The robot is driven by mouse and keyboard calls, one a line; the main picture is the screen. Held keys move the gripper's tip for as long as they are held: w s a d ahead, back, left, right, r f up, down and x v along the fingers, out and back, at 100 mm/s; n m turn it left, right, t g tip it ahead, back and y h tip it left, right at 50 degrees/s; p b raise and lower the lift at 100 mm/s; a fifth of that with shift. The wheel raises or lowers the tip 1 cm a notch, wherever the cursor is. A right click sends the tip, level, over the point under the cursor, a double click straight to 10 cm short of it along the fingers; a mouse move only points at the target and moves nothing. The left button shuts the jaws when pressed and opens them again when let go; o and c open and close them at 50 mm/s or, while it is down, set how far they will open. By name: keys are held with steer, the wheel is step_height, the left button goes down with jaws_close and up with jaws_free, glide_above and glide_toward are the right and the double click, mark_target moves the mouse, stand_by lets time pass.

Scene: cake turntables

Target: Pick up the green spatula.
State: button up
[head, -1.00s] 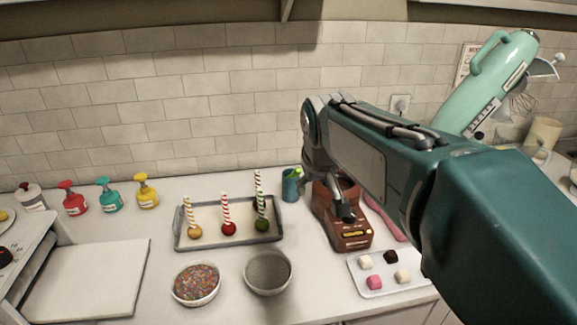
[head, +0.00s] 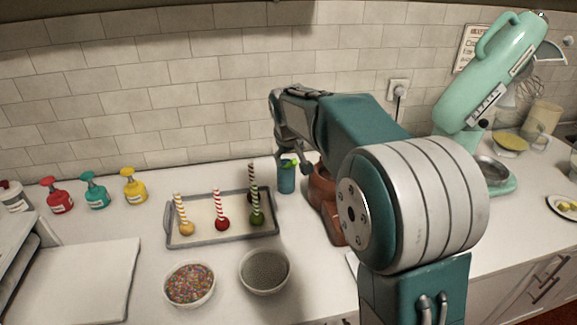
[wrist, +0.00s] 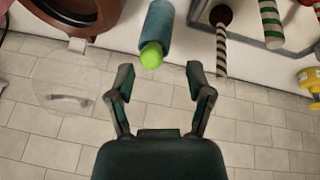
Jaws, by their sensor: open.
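The green spatula shows as a bright green end sticking out of a teal cup, in the head view (head: 289,162) and in the wrist view (wrist: 151,56). The rest of it is hidden inside the teal cup (head: 286,180), which also shows in the wrist view (wrist: 158,22). My gripper (wrist: 159,70) is open and empty. In the wrist view the green end lies just beyond the fingertips, between their lines, a little nearer the left finger. In the head view my gripper is beside the cup's top; whether it touches the spatula I cannot tell.
A brown machine (head: 324,200) stands right of the cup. A tray (head: 190,240) with striped-stick treats lies to the left, bowls of sprinkles (head: 190,285) and grey contents (head: 265,272) in front. A tiled wall (head: 180,100) is behind. A mint stand mixer (head: 490,75) stands right.

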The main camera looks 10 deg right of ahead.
mark_target(289, 165)
steer(key=x, duration=0.5)
steer(key=shift+w+d+r, duration=0.1)
steer(key=shift+w+d, duration=0.1)
steer(key=shift+d, duration=0.1)
jaws_close()
